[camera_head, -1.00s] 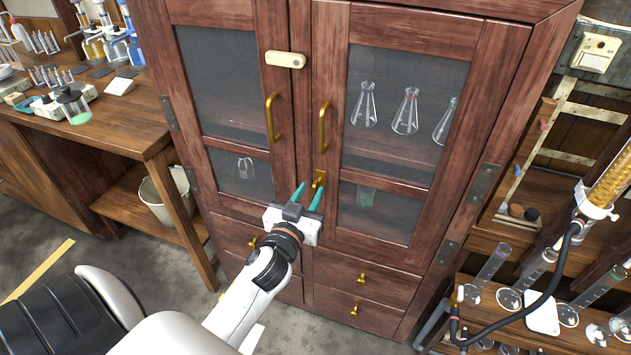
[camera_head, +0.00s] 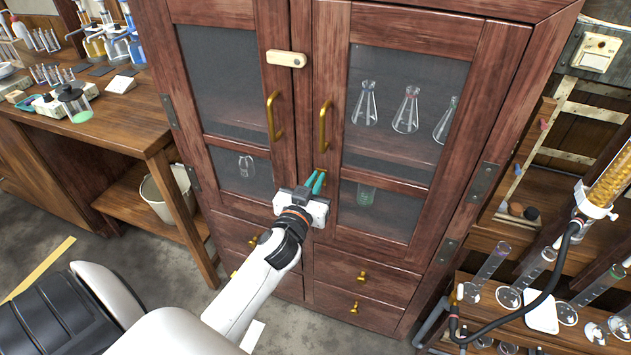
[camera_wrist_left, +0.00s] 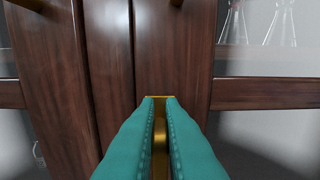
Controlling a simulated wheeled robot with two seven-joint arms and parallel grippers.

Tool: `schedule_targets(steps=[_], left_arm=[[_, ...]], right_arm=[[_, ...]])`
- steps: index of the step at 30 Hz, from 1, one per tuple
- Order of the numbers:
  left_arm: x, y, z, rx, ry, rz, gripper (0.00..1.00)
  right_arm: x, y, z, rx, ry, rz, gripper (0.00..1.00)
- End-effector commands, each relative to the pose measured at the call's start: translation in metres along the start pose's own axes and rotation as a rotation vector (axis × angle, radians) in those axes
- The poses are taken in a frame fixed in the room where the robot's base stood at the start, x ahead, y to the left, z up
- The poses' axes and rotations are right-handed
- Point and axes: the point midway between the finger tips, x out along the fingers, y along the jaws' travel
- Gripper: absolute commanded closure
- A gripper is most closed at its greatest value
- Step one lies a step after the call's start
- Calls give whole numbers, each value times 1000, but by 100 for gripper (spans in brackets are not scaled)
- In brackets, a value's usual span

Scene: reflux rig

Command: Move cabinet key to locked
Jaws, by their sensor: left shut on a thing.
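The wooden cabinet (camera_head: 408,165) stands ahead with both glass doors closed. My left gripper (camera_head: 316,182) is at the lock on the right door, below the brass handle. Its teal fingers are shut on the brass cabinet key (camera_wrist_left: 160,135), which shows as a thin strip between them in the left wrist view. The brass lock plate (camera_wrist_left: 158,97) shows just beyond the fingertips there. In the head view the fingers cover most of the key and lock, so the key's turn angle is hard to tell. My right gripper is not in view.
Brass door handles (camera_head: 325,126) rise just above the gripper. Drawers with brass knobs (camera_head: 362,277) lie below. A wooden bench (camera_head: 120,125) with glassware stands to the left, and a rack with cylinders (camera_head: 540,290) to the right.

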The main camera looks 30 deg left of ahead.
Motion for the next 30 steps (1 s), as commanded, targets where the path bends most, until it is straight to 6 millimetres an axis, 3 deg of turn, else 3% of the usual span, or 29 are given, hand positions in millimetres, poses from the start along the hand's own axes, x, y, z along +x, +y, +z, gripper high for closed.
schedule_targets(steps=[11,30], left_arm=[[0,-2,1,111,0,0,100],[0,-12,-3,688,0,0,100]], right_arm=[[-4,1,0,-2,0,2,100],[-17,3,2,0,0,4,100]])
